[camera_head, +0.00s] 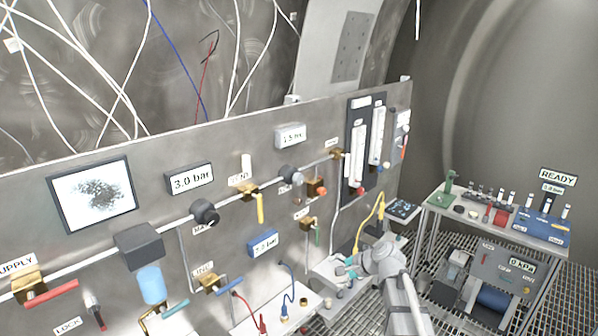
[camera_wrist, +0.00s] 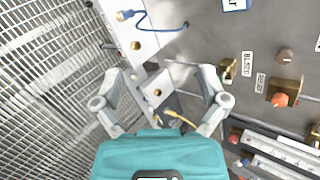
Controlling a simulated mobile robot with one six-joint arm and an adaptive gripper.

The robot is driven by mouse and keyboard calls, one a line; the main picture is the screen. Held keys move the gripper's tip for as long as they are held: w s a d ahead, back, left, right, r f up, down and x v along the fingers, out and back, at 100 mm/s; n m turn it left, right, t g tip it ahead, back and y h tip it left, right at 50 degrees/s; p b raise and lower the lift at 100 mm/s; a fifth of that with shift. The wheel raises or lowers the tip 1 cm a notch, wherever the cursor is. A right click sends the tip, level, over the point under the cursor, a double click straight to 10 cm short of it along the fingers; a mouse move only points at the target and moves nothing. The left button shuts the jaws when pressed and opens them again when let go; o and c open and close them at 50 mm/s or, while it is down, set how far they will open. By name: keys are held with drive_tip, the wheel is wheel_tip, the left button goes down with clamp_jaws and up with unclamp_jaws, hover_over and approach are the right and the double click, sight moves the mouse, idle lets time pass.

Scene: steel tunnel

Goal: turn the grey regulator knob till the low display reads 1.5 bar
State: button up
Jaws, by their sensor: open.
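The grey regulator knob (camera_head: 291,174) is on the pipe in the panel's right half. A white display (camera_head: 290,136) above it seems to read 1.5 bar, but its small digits are blurred. In the wrist view a round grey-brown knob (camera_wrist: 286,56), likely the same one, is at the right, with a display (camera_wrist: 318,45) cut off at the edge. My gripper (camera_wrist: 160,74) is open and empty, its fingers spread apart, away from the knob. In the head view my gripper (camera_head: 346,268) is low, right of and below the knob.
A black knob (camera_head: 205,212) and a 3.0 bar display (camera_head: 190,179) are further left. A brass valve with an orange knob (camera_head: 316,188) is close to the grey knob. A blue display (camera_head: 262,243), cables and a yellow hose (camera_head: 370,218) are nearby. A cart (camera_head: 500,225) stands right.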

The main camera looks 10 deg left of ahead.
drive_tip(key=w+a+r+m+t+y+p, duration=0.3)
drive_tip(key=w+r+m, duration=0.2)
drive_tip(key=w+r, duration=0.35)
drive_tip(key=m+t+y+p, duration=0.2)
drive_tip(key=m+t+p, duration=0.15)
drive_tip(key=m, duration=0.55)
approach(301, 179)
drive_tip(key=v, duration=0.3)
drive_tip(key=shift+f+b, duration=0.2)
drive_tip(key=shift+b, duration=0.15)
drive_tip(key=shift+a, duration=0.15)
drive_tip(key=x, duration=1.3)
drive_tip(key=shift+w+a+r, duration=0.15)
drive_tip(key=shift+w+a, duration=0.05)
drive_tip(key=shift+c, duration=0.3)
drive_tip(key=shift+n, duration=0.3)
drive_tip(key=c, duration=1.1)
